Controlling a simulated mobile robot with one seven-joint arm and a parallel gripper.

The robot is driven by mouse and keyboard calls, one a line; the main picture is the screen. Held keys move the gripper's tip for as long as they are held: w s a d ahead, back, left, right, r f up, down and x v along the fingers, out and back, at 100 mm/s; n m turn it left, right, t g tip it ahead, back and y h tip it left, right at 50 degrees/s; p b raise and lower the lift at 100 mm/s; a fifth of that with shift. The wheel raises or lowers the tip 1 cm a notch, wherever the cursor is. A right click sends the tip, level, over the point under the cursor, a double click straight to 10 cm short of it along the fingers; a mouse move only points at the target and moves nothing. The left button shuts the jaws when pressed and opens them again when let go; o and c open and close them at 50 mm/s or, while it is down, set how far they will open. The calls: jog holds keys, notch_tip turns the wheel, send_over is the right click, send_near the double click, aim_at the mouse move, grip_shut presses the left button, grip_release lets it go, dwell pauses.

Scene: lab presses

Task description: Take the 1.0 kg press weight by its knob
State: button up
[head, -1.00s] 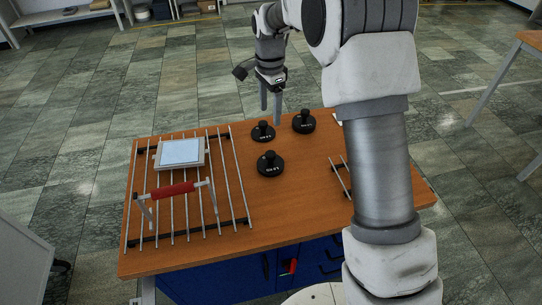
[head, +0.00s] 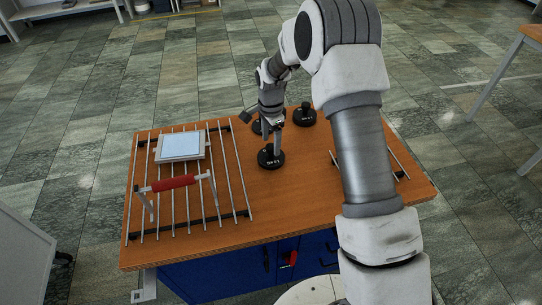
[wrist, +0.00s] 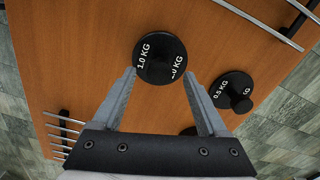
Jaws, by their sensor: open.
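The 1.0 kg press weight (wrist: 162,48) is a black disc with white lettering and a black knob, upright on the wooden table. In the head view it appears to be the front weight (head: 271,160) of the three. My gripper (wrist: 160,76) is open and empty, with its two grey fingers pointing down toward the weight. In the wrist view the tips lie to either side of the knob area. In the head view my gripper (head: 272,148) is right above or at this weight and partly hides its knob. Contact cannot be told.
The 0.5 kg weight (wrist: 225,88) stands close by, and a third weight (wrist: 188,131) is mostly hidden behind my gripper. A barred rack (head: 240,190) with a red-handled press (head: 173,183) is at left; a second rack (head: 396,160) is at right. Bare table (head: 290,210) lies in front.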

aim_at(266, 158)
jog(key=shift+f, duration=1.4)
grip_shut()
jog(key=shift+w+r, duration=0.1)
jog(key=shift+r, duration=0.05)
dwell(0.3)
